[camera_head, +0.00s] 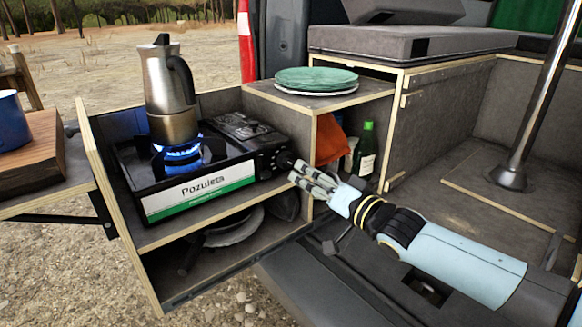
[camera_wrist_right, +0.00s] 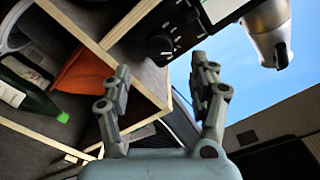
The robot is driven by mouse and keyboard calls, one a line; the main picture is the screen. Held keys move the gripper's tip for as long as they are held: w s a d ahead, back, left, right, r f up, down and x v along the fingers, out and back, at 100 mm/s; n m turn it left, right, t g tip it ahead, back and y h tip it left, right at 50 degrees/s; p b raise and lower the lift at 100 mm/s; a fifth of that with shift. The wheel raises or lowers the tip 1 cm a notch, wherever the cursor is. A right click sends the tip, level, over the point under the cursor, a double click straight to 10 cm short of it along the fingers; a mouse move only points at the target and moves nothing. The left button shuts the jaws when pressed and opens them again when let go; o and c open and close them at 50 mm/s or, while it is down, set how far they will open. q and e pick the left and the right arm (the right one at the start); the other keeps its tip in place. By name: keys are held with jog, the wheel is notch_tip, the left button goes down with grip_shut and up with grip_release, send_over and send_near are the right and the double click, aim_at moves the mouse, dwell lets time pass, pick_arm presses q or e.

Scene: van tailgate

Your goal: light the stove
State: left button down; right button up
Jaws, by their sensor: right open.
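The black camping stove (camera_head: 225,150) sits on the upper shelf of the pull-out unit, with a "Pozuleta" label on its front. A blue flame (camera_head: 180,153) burns on its left burner, under a steel moka pot (camera_head: 170,88). The control knob (camera_wrist_right: 160,47) is on the stove's right end panel, shown in the right wrist view. My right gripper (camera_head: 301,176) is open and empty, with its fingers close to that panel; I cannot tell whether they touch it. In the right wrist view the two fingers (camera_wrist_right: 160,82) stand apart, with nothing between them. My left gripper is out of view.
Green plates (camera_head: 316,78) sit on the raised shelf. Below are an orange cloth (camera_head: 329,140) and a green bottle (camera_head: 365,150). Pans (camera_head: 234,224) lie on the lower shelf. A blue mug (camera_head: 12,120) and wooden board (camera_head: 36,153) are at left. A metal post (camera_head: 535,95) stands right.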

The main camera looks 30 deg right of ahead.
aim_at(292, 166)
jog(key=w, duration=0.7)
jog(key=shift+a+f, duration=0.1)
jog(key=shift+a, duration=0.1)
jog(key=shift+w, duration=0.25)
jog(key=shift+c, duration=1.1)
jog(key=c, duration=0.5)
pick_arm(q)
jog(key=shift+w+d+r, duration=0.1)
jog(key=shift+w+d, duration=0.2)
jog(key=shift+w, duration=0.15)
pick_arm(e)
jog(key=c, duration=0.4)
